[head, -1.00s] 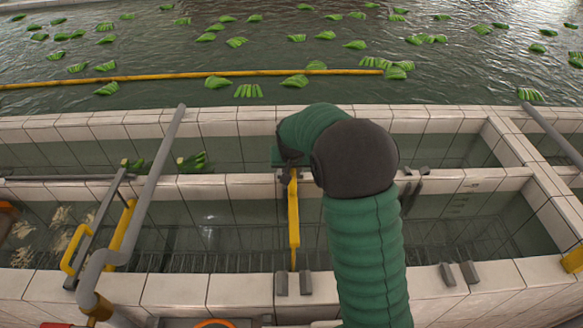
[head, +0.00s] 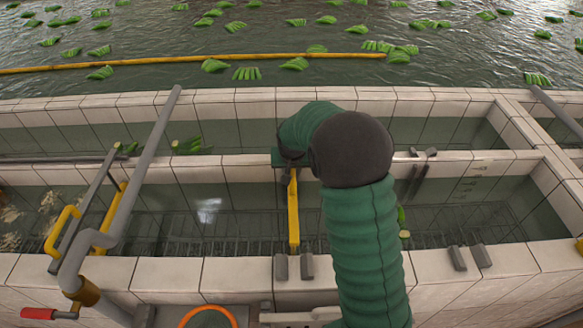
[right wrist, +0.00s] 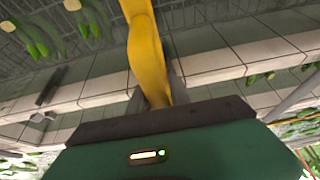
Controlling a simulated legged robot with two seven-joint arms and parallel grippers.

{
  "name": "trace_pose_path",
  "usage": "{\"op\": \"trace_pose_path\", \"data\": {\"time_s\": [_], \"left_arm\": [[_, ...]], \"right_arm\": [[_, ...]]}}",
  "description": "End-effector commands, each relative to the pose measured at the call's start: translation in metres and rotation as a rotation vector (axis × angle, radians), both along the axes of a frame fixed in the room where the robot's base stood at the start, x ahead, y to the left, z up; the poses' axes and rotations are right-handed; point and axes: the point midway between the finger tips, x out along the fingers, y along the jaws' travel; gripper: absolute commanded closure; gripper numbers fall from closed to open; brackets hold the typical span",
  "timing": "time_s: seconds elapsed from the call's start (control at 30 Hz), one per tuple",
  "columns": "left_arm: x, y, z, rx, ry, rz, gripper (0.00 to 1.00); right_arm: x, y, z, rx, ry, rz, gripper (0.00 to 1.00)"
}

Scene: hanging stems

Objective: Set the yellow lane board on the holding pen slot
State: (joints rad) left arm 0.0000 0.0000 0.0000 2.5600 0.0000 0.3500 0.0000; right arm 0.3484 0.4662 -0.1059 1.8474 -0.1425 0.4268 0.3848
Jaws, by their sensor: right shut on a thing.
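The yellow lane board (head: 293,215) is seen nearly edge-on, reaching from my right gripper (head: 288,172) towards the front tiled wall. Its near end appears between or just short of two grey brackets (head: 294,267) on that wall; I cannot tell if it is seated. The right wrist view shows the board (right wrist: 145,50) between the grey fingers of my right gripper (right wrist: 158,92), which is shut on it. The far brackets of that slot are hidden by my gripper and arm. My left gripper is not in view.
Another bracket pair (head: 468,258) stands to the right on the front wall. A grey pipe frame with yellow handles (head: 62,228) rises at left. A green bunch (head: 190,146) floats in the middle channel. An orange ring (head: 208,317) shows at the front edge.

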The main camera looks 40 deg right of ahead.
Motion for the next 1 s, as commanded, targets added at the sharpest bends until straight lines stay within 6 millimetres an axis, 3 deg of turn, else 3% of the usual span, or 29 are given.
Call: {"op": "trace_pose_path", "data": {"time_s": [0.8,1.0], "left_arm": [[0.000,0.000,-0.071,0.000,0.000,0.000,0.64],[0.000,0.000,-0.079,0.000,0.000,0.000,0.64]], "right_arm": [[0.000,0.000,-0.086,-0.001,-0.002,0.000,1.00],[0.001,0.000,-0.099,-0.001,-0.002,0.000,1.00]]}}
